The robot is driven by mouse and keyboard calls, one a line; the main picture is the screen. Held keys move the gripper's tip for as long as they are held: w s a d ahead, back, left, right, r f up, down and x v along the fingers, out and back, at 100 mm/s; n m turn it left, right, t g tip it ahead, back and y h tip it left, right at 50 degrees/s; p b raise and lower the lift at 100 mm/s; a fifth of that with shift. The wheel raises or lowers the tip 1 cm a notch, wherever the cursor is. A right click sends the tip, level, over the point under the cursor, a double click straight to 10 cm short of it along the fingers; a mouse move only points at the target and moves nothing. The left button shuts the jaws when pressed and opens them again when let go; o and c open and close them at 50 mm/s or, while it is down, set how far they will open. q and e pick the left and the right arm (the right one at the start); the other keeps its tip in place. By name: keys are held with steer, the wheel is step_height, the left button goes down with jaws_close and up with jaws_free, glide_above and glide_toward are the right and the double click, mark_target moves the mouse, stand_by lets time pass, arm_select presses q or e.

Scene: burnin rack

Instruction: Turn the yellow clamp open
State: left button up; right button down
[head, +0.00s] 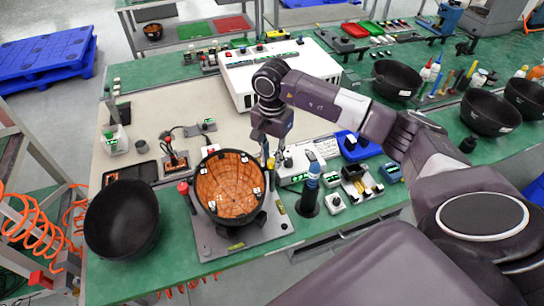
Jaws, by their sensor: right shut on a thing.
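My right gripper (268,158) points down at the right rim of a round fixture. It is shut, and its fingers cover most of what they hold, which by its place is the yellow clamp; its colour and turn angle cannot be made out. The fixture holds a black bowl with an orange, grid-lined inside (228,184) and small white pieces around its rim. The bowl is tilted toward me on a grey base plate (210,240). A small yellow mark (237,246) shows on the front of the plate. My left gripper is not in view.
An empty black bowl (122,218) stands left of the fixture. A dark cylinder with a blue-topped tool (311,190) stands close on the right, beside small boxes. A white case (285,70) is behind. More black bowls (396,80) stand on the right-hand bench.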

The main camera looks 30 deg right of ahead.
steer(key=m+b, duration=0.3)
steer(key=m, duration=0.1)
steer(key=shift+f, duration=0.15)
steer(key=m+b, duration=0.1)
steer(key=m, duration=0.1)
steer(key=shift+m+b, duration=0.3)
steer(key=shift+b, duration=0.1)
steer(key=m+b, duration=0.1)
steer(key=m, duration=0.2)
steer(key=shift+m+b, duration=0.3)
steer(key=shift+b, duration=0.05)
steer(key=m+b, duration=0.1)
steer(key=m, duration=0.2)
steer(key=shift+m, duration=0.3)
steer(key=shift+r+m+b, duration=0.2)
steer(key=shift+m+b, duration=0.3)
steer(key=shift+m, duration=1)
